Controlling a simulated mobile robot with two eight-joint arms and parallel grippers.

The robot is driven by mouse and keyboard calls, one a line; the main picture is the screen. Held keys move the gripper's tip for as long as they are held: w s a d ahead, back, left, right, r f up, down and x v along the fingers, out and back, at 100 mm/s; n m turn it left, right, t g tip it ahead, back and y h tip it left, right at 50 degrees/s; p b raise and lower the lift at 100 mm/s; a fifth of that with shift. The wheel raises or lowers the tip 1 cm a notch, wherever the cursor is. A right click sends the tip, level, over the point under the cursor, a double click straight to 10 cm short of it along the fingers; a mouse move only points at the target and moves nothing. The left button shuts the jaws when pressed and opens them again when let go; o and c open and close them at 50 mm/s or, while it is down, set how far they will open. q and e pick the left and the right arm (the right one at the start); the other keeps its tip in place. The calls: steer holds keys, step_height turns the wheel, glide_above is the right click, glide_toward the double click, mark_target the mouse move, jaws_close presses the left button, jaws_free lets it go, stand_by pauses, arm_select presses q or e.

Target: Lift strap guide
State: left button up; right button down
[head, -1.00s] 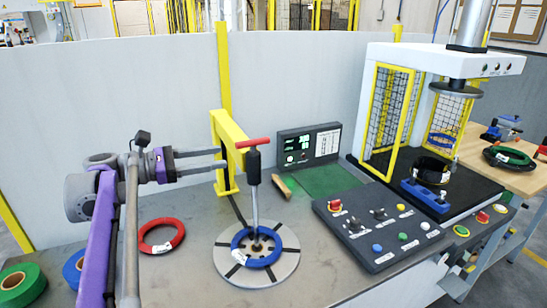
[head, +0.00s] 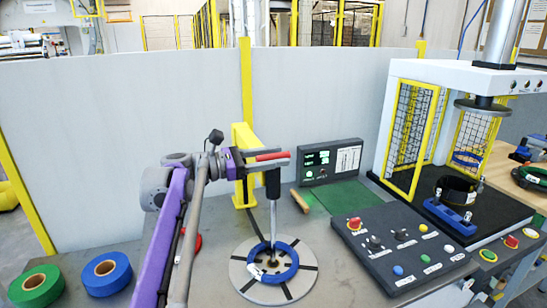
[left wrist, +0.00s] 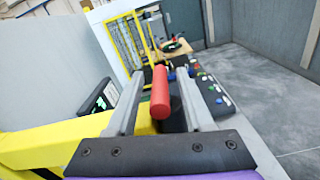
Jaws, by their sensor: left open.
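The strap guide (head: 272,183) has a red crossbar handle (head: 271,156), a black upper body and a thin rod. It stands upright beside the yellow post (head: 241,140). Its rod reaches down to the middle of a blue coil (head: 286,272) on the slotted round turntable (head: 304,281). My left gripper (head: 287,158) is at the red handle, its fingers along it. In the left wrist view the open fingers (left wrist: 160,78) stand on both sides of the red handle (left wrist: 160,92), with gaps visible. My right gripper is not in view.
A control panel (head: 400,250) with buttons and a press (head: 452,71) with yellow mesh guards stand to the right. A display box (head: 331,161) is behind. Green (head: 35,285) and blue (head: 107,271) tape rolls lie at the left. A red coil (head: 198,243) is partly hidden by my arm.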

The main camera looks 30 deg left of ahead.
arm_select(q)
jaws_close()
stand_by(1.4)
